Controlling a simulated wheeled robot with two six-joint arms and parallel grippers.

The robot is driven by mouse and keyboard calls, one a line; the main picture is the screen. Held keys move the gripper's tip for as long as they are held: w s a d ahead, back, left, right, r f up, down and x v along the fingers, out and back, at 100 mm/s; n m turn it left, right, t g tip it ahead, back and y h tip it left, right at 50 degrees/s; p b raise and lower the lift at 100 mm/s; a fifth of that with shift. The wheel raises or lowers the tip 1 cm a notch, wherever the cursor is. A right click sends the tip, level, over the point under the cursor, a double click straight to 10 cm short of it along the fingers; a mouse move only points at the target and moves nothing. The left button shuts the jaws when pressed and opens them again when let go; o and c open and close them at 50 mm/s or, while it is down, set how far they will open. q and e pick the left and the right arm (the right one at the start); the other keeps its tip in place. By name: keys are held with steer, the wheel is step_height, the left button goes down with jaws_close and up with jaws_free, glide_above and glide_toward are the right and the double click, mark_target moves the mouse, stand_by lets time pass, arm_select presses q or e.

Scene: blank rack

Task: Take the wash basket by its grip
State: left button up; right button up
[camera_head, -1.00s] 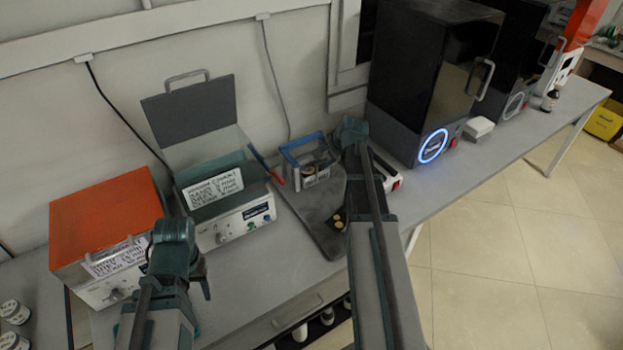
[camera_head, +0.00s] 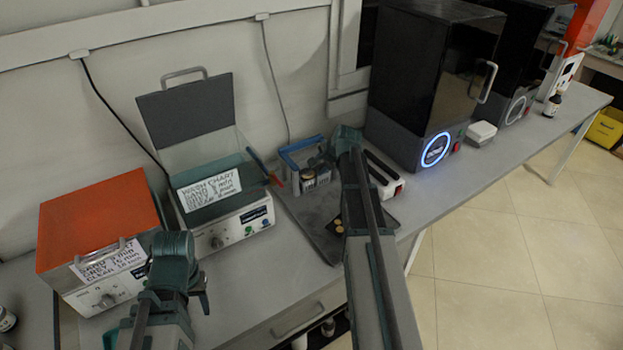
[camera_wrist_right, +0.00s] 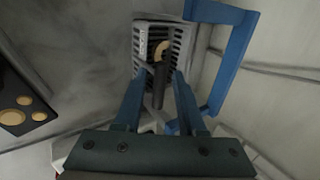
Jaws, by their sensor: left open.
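The wash basket (camera_head: 293,184) is a small grey slatted basket with a blue grip (camera_head: 297,146). My left gripper (camera_head: 204,290) is open and empty over the bench front, far from the basket.
The open washer (camera_head: 240,225) with a raised lid is left of the basket. An orange-lidded unit (camera_head: 95,225) stands farther left. A dark plate with tan discs (camera_wrist_right: 22,108) lies near the basket. A black cabinet (camera_head: 425,80) is to the right. Wall behind.

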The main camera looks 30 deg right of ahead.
jaws_close()
stand_by(1.2)
